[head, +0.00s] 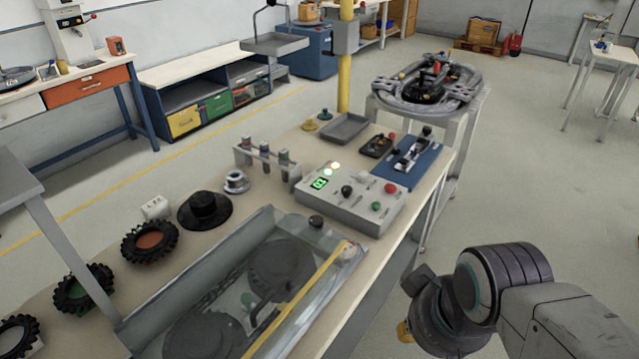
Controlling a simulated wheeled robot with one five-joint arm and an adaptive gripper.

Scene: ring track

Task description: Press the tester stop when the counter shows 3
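The tester is a grey box (350,206) on the long workbench. Its small counter display (319,183) shows green digits, too small for me to read surely. Its top has a red button (390,188), a green button (376,206), a black knob (347,190) and a lit pale lamp (334,167). No label for the stop is legible. My gripper (405,331) is at the lower right, in front of the bench and well apart from the tester. Its fingers are mostly hidden by the wrist, so open or shut does not show.
A glass-sided case (185,300) with a yellow edge stands on the near bench. A tube rack (265,158) and a blue tray (410,164) flank the tester. A round ring track (428,82) stands on a table behind.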

